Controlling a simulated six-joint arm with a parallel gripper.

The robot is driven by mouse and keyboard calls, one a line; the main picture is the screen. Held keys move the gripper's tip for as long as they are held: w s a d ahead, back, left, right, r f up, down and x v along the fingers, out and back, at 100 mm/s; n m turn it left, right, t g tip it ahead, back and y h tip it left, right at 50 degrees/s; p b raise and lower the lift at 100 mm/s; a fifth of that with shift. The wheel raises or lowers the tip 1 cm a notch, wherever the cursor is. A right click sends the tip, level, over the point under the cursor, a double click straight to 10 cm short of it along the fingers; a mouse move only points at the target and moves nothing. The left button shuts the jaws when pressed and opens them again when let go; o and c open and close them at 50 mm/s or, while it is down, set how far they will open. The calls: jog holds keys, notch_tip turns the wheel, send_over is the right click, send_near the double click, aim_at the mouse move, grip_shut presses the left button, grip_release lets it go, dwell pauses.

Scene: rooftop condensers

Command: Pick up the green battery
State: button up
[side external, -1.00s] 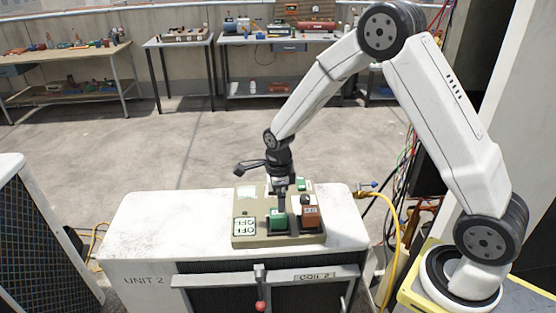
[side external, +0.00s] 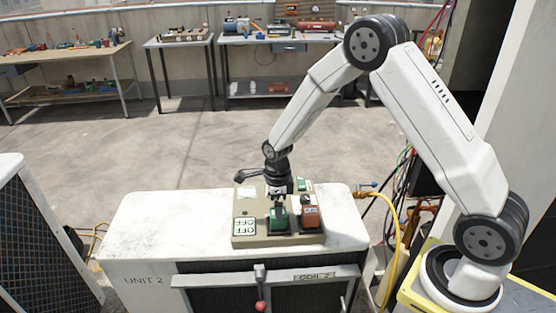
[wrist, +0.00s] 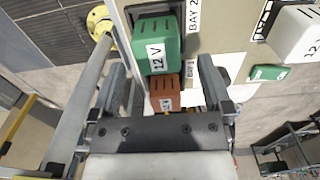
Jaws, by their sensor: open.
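The green battery (side external: 279,220), marked 12 V, stands upright in the tan tray (side external: 262,240) on top of the white condenser unit. In the wrist view the green battery (wrist: 161,45) shows just beyond my fingertips, between their lines. My gripper (side external: 279,206) is open and points down at the battery's top. In the wrist view my gripper (wrist: 163,70) has one finger on each side with a gap between them. I cannot tell whether the fingers reach down beside the battery. The battery's far side is hidden.
An orange-brown battery (side external: 310,217) stands close to the right of the green one. A white battery (wrist: 292,35) and a small green block (side external: 301,185) are also on the tray. A yellow hose (side external: 392,232) hangs to the right. The unit's left top (side external: 165,222) is clear.

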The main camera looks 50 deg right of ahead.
jog(key=shift+s+f, duration=0.2)
jog(key=shift+f, duration=2.35)
grip_shut()
jog(key=shift+w+r, duration=0.1)
jog(key=shift+r, duration=0.05)
jog(key=shift+r, duration=0.75)
jog(key=s+r, duration=1.1)
jog(key=s, duration=0.3)
jog(key=shift+a+r, duration=0.15)
jog(key=shift+a, duration=0.3)
